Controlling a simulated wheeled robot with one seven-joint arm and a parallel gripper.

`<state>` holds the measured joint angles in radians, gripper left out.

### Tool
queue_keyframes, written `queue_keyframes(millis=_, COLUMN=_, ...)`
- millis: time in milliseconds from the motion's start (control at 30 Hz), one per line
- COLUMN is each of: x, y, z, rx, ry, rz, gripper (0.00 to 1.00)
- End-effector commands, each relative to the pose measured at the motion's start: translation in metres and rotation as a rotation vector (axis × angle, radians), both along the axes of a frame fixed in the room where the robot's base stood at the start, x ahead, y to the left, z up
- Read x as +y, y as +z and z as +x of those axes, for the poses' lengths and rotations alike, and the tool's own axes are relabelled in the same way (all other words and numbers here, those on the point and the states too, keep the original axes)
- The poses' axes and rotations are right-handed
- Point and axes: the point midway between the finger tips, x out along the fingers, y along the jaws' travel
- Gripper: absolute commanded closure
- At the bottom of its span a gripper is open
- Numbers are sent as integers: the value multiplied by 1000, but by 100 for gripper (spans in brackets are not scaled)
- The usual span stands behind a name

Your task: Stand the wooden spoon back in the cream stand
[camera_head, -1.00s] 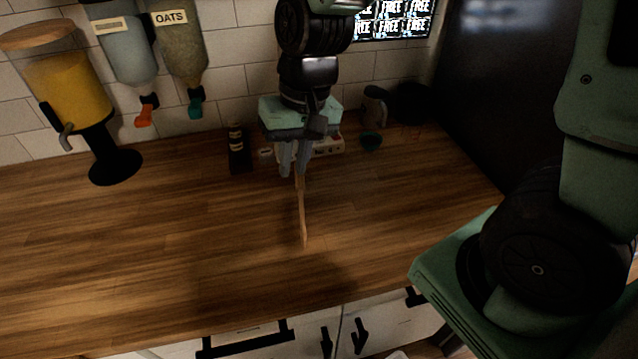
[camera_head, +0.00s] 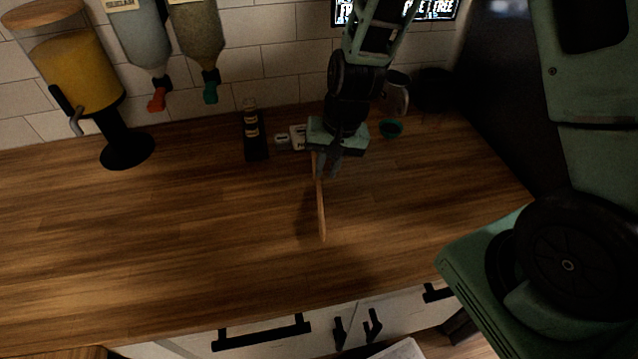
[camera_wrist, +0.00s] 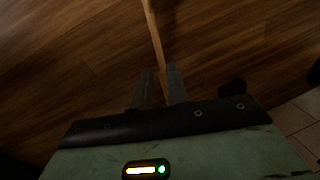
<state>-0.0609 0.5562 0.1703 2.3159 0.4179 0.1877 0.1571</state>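The wooden spoon (camera_head: 321,212) is a thin tan stick below my gripper in the head view, its lower end toward the counter's front. In the wrist view the spoon (camera_wrist: 153,35) runs from the top edge down to the narrow gap between my fingers. My gripper (camera_head: 322,172) is tilted over the back middle of the counter; its fingers (camera_wrist: 160,72) appear closed on the spoon's end. I cannot tell whether the spoon touches the counter. A small pale object (camera_head: 298,137) stands partly hidden behind my gripper; I cannot tell whether it is the cream stand.
The wooden counter (camera_head: 170,230) is clear at left and front.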

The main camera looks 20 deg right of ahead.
Motion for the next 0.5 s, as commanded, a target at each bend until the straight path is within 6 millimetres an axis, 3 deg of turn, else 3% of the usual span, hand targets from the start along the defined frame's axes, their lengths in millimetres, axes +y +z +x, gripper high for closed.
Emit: queue_keyframes(millis=500, x=5, y=-36, z=6, rx=4, ry=0, rz=1, gripper=84)
